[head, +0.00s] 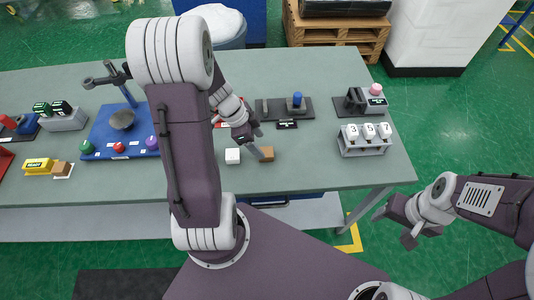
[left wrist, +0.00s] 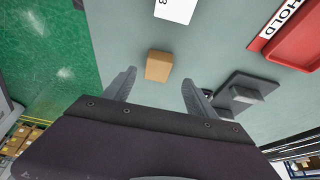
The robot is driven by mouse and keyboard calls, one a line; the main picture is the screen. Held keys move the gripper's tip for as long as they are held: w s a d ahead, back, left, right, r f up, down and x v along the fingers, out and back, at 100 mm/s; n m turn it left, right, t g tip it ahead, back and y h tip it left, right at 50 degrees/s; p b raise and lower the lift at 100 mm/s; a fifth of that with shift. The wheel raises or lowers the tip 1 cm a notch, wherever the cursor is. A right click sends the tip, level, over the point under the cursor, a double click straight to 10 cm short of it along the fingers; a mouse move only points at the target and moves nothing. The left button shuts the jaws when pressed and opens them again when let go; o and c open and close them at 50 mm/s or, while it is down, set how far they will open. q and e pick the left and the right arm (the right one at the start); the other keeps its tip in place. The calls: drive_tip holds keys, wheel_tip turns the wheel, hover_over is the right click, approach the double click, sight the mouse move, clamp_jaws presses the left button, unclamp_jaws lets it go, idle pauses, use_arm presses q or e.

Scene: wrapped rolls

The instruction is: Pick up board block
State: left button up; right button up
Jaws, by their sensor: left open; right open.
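A small brown block (head: 267,154), which fits the board block, lies on the grey-green table near its front edge. In the left wrist view the brown block (left wrist: 159,65) lies ahead of my fingertips, roughly centred between them, with table showing around it. My left gripper (head: 256,149) is open and empty just beside the block in the head view; its two spread fingers show in the left wrist view (left wrist: 158,88). Part of the far finger is hidden in the head view. My right gripper (head: 394,226) is open and empty, off the table's right front side.
A rack of white numbered pieces (head: 364,138) stands to the right. A dark base with a blue knob (head: 297,101) is behind. A blue board (head: 118,135) with coloured knobs is left. Table between block and rack is clear.

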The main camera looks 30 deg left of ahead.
sight(265, 152)
use_arm(q)
drive_tip(key=x, duration=0.4)
drive_tip(key=shift+s+d+f, duration=0.15)
drive_tip(key=shift+s+f, duration=0.05)
drive_tip(key=shift+f, duration=0.15)
drive_tip(key=shift+w+d+f, duration=0.1)
drive_tip(key=shift+w+f, duration=0.1)
drive_tip(key=shift+s, duration=0.1)
drive_tip(key=c, duration=0.4)
clamp_jaws()
drive_tip(key=shift+r, duration=0.1)
